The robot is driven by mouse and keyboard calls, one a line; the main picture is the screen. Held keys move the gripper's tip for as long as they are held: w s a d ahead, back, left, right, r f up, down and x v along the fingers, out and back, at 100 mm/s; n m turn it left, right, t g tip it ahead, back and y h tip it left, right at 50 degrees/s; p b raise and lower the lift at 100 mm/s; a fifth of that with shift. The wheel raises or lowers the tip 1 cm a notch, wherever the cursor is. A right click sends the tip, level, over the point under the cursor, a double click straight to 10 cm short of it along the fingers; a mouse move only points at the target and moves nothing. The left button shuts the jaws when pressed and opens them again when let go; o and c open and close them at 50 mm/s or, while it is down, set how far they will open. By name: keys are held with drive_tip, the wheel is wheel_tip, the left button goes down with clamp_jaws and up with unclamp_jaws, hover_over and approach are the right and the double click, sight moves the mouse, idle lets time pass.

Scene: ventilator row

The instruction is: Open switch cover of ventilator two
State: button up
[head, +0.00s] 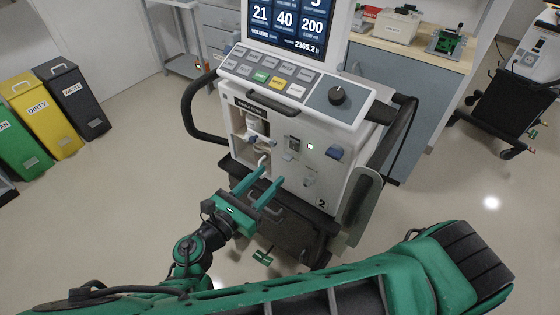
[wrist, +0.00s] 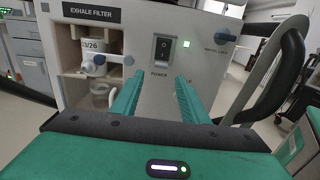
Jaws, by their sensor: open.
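The ventilator marked 2 (head: 272,185) stands in front of me. Its dark power switch (head: 293,144) sits on the front panel, left of a lit green lamp (head: 310,147). In the wrist view the rocker switch (wrist: 162,47) stands above the word POWER, within a grey surround. I cannot make out a separate clear cover over it. My gripper (head: 272,177) is open and empty, below the switch and in front of the panel. In the wrist view its two green fingers (wrist: 160,80) point at the panel, just below the switch and apart from each other.
Left of the switch is an open exhale filter bay (wrist: 93,62) with a cup. A blue knob (wrist: 224,36) sits to the right. Black side handles (head: 190,108) flank the ventilator. A bench (head: 410,50) stands behind; bins (head: 75,98) stand at left. The floor at left is clear.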

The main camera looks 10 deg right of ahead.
sight(290, 148)
drive_tip(key=x, duration=0.7)
drive_tip(key=shift+s, duration=0.15)
drive_tip(key=shift+c, duration=0.3)
clamp_jaws()
